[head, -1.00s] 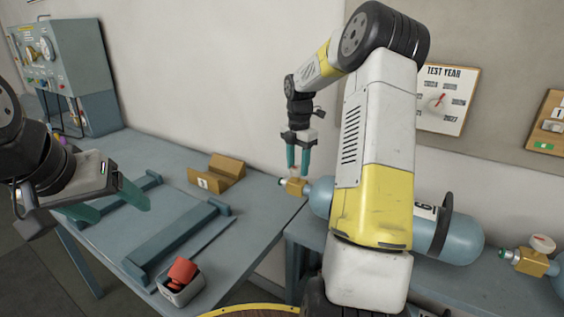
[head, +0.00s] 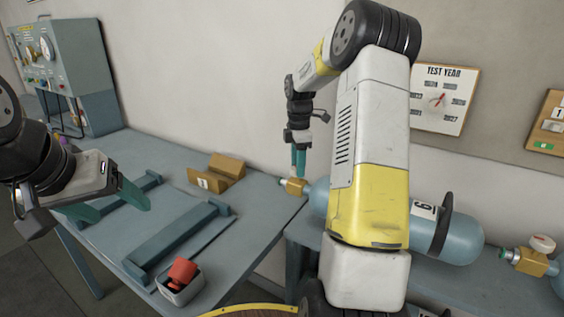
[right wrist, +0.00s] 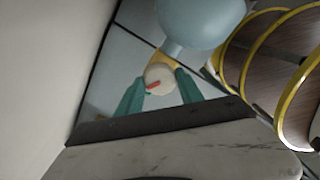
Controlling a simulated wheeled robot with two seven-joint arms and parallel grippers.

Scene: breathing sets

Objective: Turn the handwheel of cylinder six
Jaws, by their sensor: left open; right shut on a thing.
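Cylinder six (head: 458,238) is a light blue bottle lying on its side on the right bench, with a "6" label and a dark band. My right arm hides part of it. Its brass valve (head: 291,187) points left. The cream handwheel with a red mark (right wrist: 158,78) shows between the teal fingers in the right wrist view. My right gripper (head: 299,166) points down and is shut on this handwheel; it also shows in the right wrist view (right wrist: 160,88). My left gripper (head: 115,203) is open and empty above the left table.
The left table (head: 140,220) holds a teal rack (head: 175,238), a brass-coloured holder (head: 218,175) and a grey bin (head: 181,286) with red pieces. Another cylinder's valve (head: 531,262) is at the right. A test-year board (head: 443,99) hangs behind.

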